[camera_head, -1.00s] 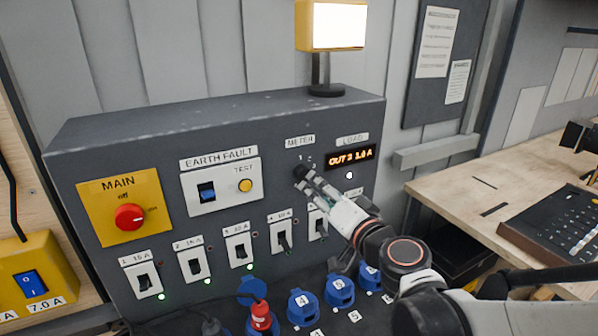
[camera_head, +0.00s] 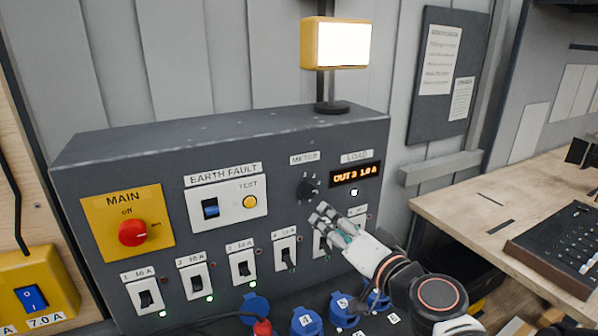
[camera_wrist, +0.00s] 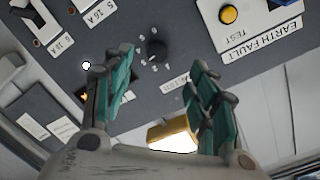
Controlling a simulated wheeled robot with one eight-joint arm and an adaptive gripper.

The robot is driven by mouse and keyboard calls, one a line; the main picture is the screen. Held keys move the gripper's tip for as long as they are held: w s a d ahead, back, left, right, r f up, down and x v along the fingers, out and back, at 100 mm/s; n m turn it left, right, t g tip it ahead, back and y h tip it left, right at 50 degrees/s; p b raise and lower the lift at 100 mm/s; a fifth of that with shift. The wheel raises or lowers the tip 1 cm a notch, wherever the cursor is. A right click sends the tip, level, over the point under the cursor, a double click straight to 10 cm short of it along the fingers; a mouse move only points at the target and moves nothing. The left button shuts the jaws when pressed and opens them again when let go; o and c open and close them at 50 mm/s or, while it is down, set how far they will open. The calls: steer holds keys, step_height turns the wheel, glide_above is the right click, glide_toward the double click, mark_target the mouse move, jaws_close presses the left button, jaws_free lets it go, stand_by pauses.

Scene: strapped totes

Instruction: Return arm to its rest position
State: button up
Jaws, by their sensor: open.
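My gripper (camera_head: 322,220) is in front of the right part of the dark grey power panel (camera_head: 230,132), below the black meter knob (camera_head: 309,188). Its fingers are apart with nothing between them, and it is clear of the knob. In the wrist view my gripper (camera_wrist: 160,85) has its teal-padded fingers spread, and the meter knob (camera_wrist: 157,50) shows between them, further off. The gripper partly covers the breakers at the right end of the row.
A yellow-framed lamp (camera_head: 336,43) stands on the panel. Blue sockets (camera_head: 306,320) lie below the breakers. A wooden bench (camera_head: 470,205) with a black keypad device (camera_head: 560,245) is at right. The load display (camera_head: 356,174) reads OUT 3 1.0 A.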

steer(key=s+d+f+n+g+h+b, duration=0.1)
steer(key=s+f+n+g+h+b, duration=0.25)
steer(key=s+f, duration=0.5)
steer(key=s+d+f+g+h, duration=0.3)
steer(key=s+d, duration=0.3)
steer(key=d, duration=0.2)
steer(key=shift+s+d+f+n+g+b, duration=0.25)
steer(key=shift+s+f+n+g+b, duration=0.1)
steer(key=shift+f+g, duration=0.5)
